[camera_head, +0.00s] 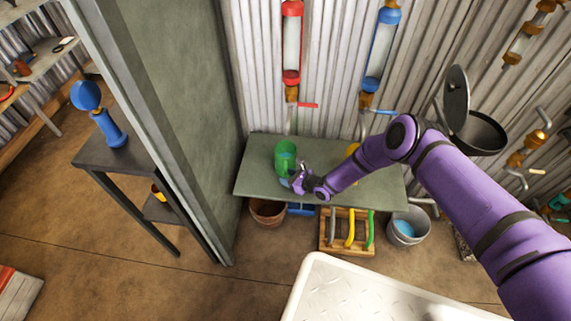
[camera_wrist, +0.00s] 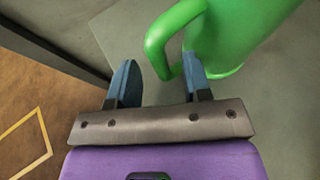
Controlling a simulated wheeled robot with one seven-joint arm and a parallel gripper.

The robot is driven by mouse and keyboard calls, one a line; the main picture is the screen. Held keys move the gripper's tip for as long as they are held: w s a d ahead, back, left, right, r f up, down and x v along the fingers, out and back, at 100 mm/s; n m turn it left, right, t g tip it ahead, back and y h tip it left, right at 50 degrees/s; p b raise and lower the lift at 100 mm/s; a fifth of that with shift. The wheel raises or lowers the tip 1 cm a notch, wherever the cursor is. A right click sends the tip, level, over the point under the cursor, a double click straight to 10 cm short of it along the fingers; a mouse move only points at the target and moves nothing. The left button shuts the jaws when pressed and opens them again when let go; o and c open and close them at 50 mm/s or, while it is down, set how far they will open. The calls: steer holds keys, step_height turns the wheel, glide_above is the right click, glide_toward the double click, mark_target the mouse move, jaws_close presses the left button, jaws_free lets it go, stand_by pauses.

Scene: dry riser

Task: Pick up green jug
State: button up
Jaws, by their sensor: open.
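The green jug (camera_head: 285,155) stands upright on the grey-green bench (camera_head: 250,180) against the corrugated wall. My gripper (camera_head: 297,180) is at the jug's near side, low over the bench. In the wrist view the jug (camera_wrist: 235,35) fills the top right, with its handle (camera_wrist: 165,40) reaching toward the middle. My gripper (camera_wrist: 158,82) is open there. The right finger overlaps the jug near the lower end of the handle, and the left finger is apart from the handle, over bare bench. I cannot tell whether either finger touches the jug.
A yellow object (camera_head: 353,150) stands on the bench, partly behind my arm. A grey partition (camera_head: 190,100) rises close on the left. Below the bench are a brown pot (camera_head: 267,211), a wooden crate (camera_head: 347,248) and a grey bucket (camera_head: 407,228). The bench's left end is clear.

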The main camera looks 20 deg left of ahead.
mark_target(285, 170)
steer(key=shift+x, duration=0.9)
jaws_close()
steer(key=shift+w, duration=0.1)
steer(key=shift+r, duration=0.1)
steer(key=shift+a+r, duration=0.1)
steer(key=shift+r, duration=0.45)
step_height(285, 170, up, 3)
steer(key=shift+f, duration=0.2)
steer(key=s+d+r, duration=0.1)
steer(key=s+d, duration=0.8)
steer(key=s, duration=0.4)
steer(key=shift+r, duration=0.25)
